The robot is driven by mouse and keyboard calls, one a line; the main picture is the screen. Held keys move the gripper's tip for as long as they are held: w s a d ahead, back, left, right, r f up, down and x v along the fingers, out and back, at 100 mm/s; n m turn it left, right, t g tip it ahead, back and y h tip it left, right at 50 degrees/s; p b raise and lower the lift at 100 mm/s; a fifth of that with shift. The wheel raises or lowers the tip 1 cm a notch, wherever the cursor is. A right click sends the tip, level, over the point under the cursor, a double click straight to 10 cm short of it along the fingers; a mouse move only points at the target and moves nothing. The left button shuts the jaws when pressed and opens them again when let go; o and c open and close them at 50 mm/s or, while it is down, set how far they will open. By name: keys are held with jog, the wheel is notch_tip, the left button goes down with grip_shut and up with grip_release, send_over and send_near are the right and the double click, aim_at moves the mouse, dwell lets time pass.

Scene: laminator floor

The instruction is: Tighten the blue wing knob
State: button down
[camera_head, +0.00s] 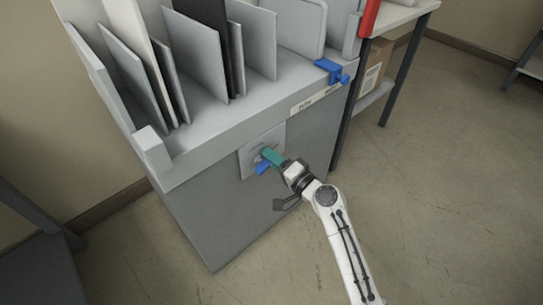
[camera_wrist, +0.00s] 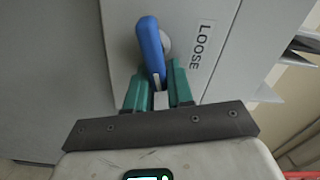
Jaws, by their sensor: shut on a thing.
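The blue wing knob (camera_head: 262,168) is on a light plate (camera_head: 248,158) on the front of the grey cabinet. In the wrist view the knob (camera_wrist: 150,48) is a long blue wing on a round grey base, slightly tilted. A label reading "LOOSE" (camera_wrist: 202,45) is to its right. My gripper (camera_head: 270,157) reaches the plate from the lower right. In the wrist view its green fingers (camera_wrist: 158,84) are shut on the lower end of the wing, one on each side. The fingers hide part of the knob in the head view.
The cabinet top (camera_head: 225,112) holds several upright grey, white and black panels. A blue clamp-like part (camera_head: 331,70) sits on its right front edge. A table with a cardboard box (camera_head: 371,68) below stands at the right. The floor (camera_head: 440,190) to the right is clear.

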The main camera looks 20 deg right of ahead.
jog(key=shift+d+f+m, duration=0.1)
jog(key=shift+f+m, duration=0.1)
jog(key=shift+m, duration=0.6)
jog(key=shift+f+m, duration=0.2)
jog(key=shift+m, duration=0.6)
jog(key=shift+f, duration=0.1)
jog(key=c, duration=1.1)
grip_release()
jog(key=shift+s+p, duration=0.1)
jog(key=shift+p, duration=0.2)
jog(key=p+v, duration=0.1)
jog(key=v, duration=0.9)
jog(key=shift+s+d, duration=0.15)
jog(key=shift+s, duration=0.15)
